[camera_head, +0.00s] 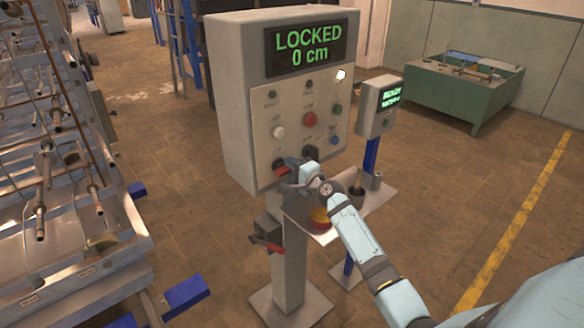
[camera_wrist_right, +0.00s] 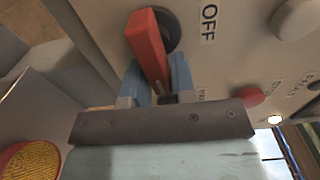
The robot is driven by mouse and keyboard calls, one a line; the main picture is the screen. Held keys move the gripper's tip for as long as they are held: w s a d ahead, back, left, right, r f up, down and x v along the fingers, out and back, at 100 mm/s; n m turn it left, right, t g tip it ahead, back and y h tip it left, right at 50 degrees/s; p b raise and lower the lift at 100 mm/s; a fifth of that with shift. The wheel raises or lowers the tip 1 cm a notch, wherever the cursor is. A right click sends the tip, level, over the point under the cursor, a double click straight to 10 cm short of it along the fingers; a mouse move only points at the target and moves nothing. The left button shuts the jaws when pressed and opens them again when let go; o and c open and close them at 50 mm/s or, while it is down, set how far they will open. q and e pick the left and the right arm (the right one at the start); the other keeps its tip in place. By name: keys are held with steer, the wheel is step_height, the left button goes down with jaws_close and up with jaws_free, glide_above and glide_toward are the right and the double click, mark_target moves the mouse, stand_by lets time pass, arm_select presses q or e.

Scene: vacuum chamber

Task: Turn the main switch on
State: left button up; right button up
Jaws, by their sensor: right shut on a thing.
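The grey control cabinet (camera_head: 232,95) stands on a post, its display (camera_head: 305,46) reading "LOCKED 0 cm". The main switch, a red handle on a dark round base, sits at the panel's lower left (camera_head: 280,167) and shows large in the wrist view (camera_wrist_right: 146,45). An "OFF" label (camera_wrist_right: 209,23) is printed beside it. My right gripper (camera_head: 291,174) is at the panel. In the wrist view its two blue fingers (camera_wrist_right: 156,82) are on either side of the red handle, shut on it. The handle's lower end is partly hidden between the fingers. My left gripper is not in view.
Other knobs and a red button (camera_head: 309,119) sit close above the switch. A red lever (camera_head: 266,244) sticks out from the post. A small tray (camera_head: 377,196) with cups and a smaller display box (camera_head: 378,106) stand right. Metal racks (camera_head: 60,230) fill the left.

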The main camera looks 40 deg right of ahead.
steer(key=shift+a+f, duration=0.2)
steer(key=shift+f, duration=0.15)
stand_by(0.3)
steer(key=o, duration=0.8)
steer(key=shift+r, duration=0.2)
steer(key=shift+s+d, duration=0.1)
steer(key=shift+s, duration=0.4)
steer(key=s, duration=0.4)
steer(key=s+b, duration=0.1)
steer(key=s, duration=0.8)
steer(key=shift+d+b, duration=0.3)
steer(key=shift+d, duration=0.1)
steer(key=shift+w, duration=0.1)
